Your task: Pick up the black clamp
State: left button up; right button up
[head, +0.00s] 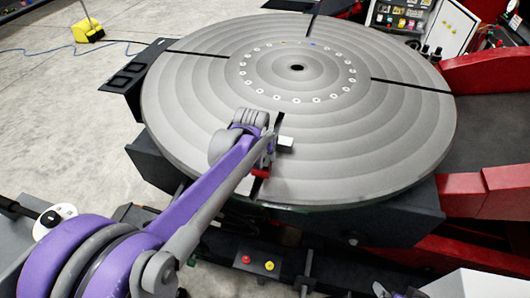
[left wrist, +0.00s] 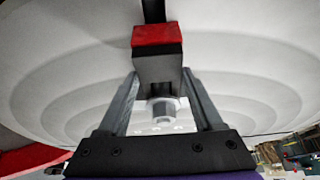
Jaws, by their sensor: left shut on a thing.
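The black clamp (left wrist: 158,68) has a red end block (left wrist: 157,34) and a metal hex nut (left wrist: 163,108) beneath it in the left wrist view. My left gripper (left wrist: 160,92) is shut on the clamp, with one grey finger on each side of it. In the head view my left arm reaches over the front of the round grey turntable (head: 380,145), with the left gripper (head: 272,150) low over a dark radial slot. The red block (head: 260,173) shows there, while my wrist hides most of the clamp. I cannot tell whether the clamp touches the table. My right gripper is not in view.
The turntable top is otherwise bare, with a ring of bolts around a centre hole (head: 297,68). Red machine parts (head: 490,75) stand at the right. A control box with buttons (head: 258,262) sits below the front edge. A yellow object (head: 88,31) and blue cable lie on the floor.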

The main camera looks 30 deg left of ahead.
pick_arm(q)
grip_shut()
jog(key=shift+r, duration=0.15)
jog(key=shift+r, duration=0.15)
jog(key=s+d, duration=0.4)
jog(key=s, duration=1.3)
jog(key=shift+s+b, duration=0.25)
jog(key=shift+b, duration=0.15)
